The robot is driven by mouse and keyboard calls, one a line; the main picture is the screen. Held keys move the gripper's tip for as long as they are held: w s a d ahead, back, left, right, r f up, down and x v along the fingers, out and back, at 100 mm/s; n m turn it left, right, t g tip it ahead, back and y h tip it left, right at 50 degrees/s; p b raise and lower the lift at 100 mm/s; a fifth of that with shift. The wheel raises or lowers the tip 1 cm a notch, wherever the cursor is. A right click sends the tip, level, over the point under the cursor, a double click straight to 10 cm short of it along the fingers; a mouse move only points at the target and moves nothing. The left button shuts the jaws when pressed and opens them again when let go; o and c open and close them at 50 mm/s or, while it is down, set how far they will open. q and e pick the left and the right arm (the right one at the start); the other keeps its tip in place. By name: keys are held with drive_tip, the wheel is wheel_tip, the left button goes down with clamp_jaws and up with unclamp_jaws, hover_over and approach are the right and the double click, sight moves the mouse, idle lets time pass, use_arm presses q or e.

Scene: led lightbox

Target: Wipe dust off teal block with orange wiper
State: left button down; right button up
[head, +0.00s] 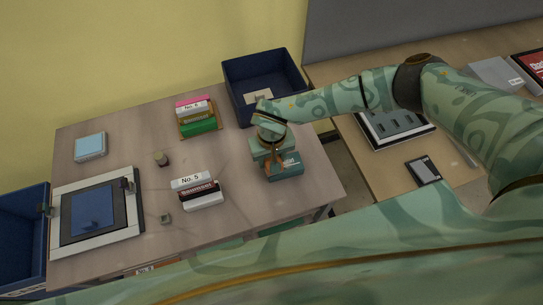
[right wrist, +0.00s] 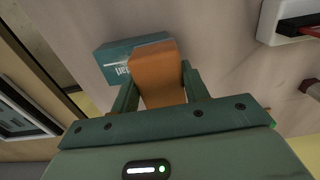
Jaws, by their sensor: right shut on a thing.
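The teal block (head: 286,170) lies near the right edge of the wooden table, with pale lettering on its side. It also shows in the right wrist view (right wrist: 118,62). My right gripper (head: 268,150) is over the block. In the right wrist view my right gripper (right wrist: 160,88) is shut on the orange wiper (right wrist: 157,72), whose far end overlaps the teal block in the picture. I cannot tell whether the wiper touches it. In the head view the wiper is mostly hidden by the gripper. Dust on the block cannot be made out. My left gripper is not in view.
Stacked blocks marked No. 5 (head: 199,192) stand left of the teal block. A pink and green stack (head: 197,117) is farther back. A dark blue bin (head: 287,62) stands behind. A framed blue panel (head: 97,213) lies at left. The table's middle is mostly clear.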

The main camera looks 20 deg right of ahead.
sight(297, 161)
drive_tip(key=shift+f+b, duration=0.7)
drive_tip(key=shift+f, duration=0.25)
drive_tip(key=shift+d+r+p, duration=0.2)
drive_tip(key=shift+d+p, duration=0.35)
drive_tip(key=shift+d, duration=1.25)
drive_tip(key=shift+s+d+f+p, duration=0.15)
drive_tip(key=shift+d+p, duration=0.15)
drive_tip(key=shift+d, duration=1.95)
drive_tip(key=shift+a, duration=2.05)
drive_tip(key=shift+a+f+b, duration=0.15)
drive_tip(key=shift+a+b, duration=0.55)
drive_tip(key=shift+a, duration=1.3)
wheel_tip(297, 161, up, 6)
drive_tip(key=p, duration=0.4)
drive_tip(key=shift+p, duration=0.35)
